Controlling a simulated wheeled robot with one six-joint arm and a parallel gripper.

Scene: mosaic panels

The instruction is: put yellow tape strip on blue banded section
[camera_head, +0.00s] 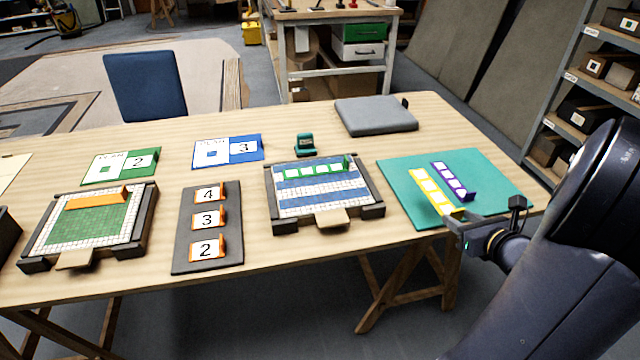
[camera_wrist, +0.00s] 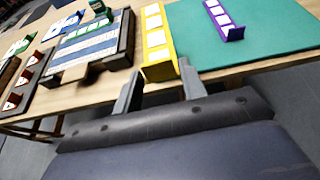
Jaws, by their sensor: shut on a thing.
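The yellow tape strip (camera_head: 432,191) with white squares lies over the left part of the green mat, slanting toward the table's front edge. It also shows in the wrist view (camera_wrist: 157,40). My gripper (camera_head: 457,220) is shut on the strip's near end; its two fingers (camera_wrist: 160,88) show on either side of that end. Whether the strip touches the mat I cannot tell. The blue banded section (camera_head: 322,190) is a framed panel with blue and white bands left of the mat. A green strip (camera_head: 314,171) lies across its upper part. The panel also shows in the wrist view (camera_wrist: 92,45).
A purple strip (camera_head: 454,181) lies on the green mat (camera_head: 500,182), right of the yellow one. A dark rack (camera_head: 180,250) with number cards and a green panel (camera_head: 84,222) with an orange strip stand further left. A grey pad (camera_head: 375,115) lies behind.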

